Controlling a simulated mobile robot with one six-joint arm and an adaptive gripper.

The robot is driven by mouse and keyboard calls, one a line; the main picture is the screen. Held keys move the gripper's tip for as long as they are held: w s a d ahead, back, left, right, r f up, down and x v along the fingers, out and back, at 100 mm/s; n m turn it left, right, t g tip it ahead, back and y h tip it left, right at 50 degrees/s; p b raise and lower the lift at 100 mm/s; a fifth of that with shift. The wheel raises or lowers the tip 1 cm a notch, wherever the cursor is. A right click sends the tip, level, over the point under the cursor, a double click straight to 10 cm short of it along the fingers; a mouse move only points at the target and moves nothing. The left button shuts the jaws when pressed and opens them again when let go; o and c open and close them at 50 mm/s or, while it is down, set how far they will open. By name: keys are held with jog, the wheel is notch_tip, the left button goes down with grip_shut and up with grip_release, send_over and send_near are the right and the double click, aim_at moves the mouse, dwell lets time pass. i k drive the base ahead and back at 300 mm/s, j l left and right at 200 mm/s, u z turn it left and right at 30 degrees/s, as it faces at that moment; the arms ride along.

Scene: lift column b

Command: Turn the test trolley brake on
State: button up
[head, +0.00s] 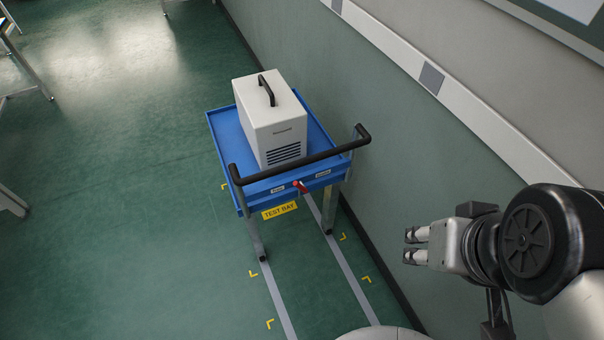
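The blue test trolley (222,138) stands near the wall, with a black push handle (300,161) across its near end. A small red brake lever (300,186) sits on its near face, between two small white labels whose text is too small to read. A yellow sign below the lever reads TEST BAY (280,210). My gripper (408,246) is at the right, well apart from the trolley and lever. Its two fingers point left with a gap between them, and it is open and empty.
A white box-shaped unit (262,110) with a black handle stands on the trolley. Grey lines and yellow corner marks lie on the green floor in front. The wall (420,150) runs close along the right. Open floor (120,220) lies to the left.

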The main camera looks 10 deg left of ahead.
aim_at(300, 185)
jog(key=i+j, duration=0.1)
jog(key=j, duration=0.85)
jog(key=i+j, duration=0.15)
jog(key=j, duration=0.3)
jog(key=z, duration=0.05)
